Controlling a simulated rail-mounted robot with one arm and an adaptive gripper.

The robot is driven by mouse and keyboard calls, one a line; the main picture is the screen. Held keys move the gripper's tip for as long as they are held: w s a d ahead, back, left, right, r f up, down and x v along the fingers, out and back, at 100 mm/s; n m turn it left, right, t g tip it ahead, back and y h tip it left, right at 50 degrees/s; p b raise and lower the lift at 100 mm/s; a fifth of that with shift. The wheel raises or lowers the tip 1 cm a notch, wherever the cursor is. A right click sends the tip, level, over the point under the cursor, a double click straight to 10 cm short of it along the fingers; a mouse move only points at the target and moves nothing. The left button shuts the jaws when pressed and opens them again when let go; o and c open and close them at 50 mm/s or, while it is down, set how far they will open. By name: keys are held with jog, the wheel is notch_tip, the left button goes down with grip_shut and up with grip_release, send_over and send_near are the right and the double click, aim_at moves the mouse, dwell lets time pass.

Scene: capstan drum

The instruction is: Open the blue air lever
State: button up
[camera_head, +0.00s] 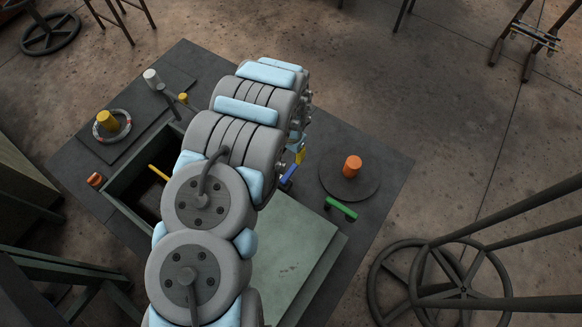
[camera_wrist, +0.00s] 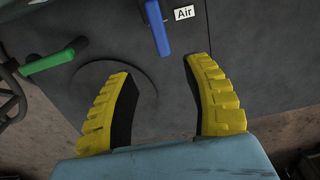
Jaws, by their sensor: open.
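The blue air lever (camera_wrist: 157,28) is at the top middle of the wrist view, next to a white label reading "Air" (camera_wrist: 184,13). In the head view the blue lever (camera_head: 288,174) shows as a small piece beside my arm. My gripper (camera_wrist: 166,68) has two yellow ribbed fingers with dark inner pads. It is open and empty. The lever lies past the fingertips, roughly in line with the gap between them, and apart from them. In the head view a small yellow part of my gripper (camera_head: 300,154) shows; my arm hides most of it.
A green lever (camera_wrist: 47,63) is to the left of the blue one, also in the head view (camera_head: 341,209). An orange knob (camera_head: 352,166) stands on a dark round disc (camera_head: 335,184). An open hatch and a pale green panel (camera_head: 300,245) lie near my arm.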

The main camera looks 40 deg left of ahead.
aim_at(291, 171)
notch_tip(291, 171, down, 13)
jog(key=b, duration=0.4)
dwell(0.4)
grip_shut()
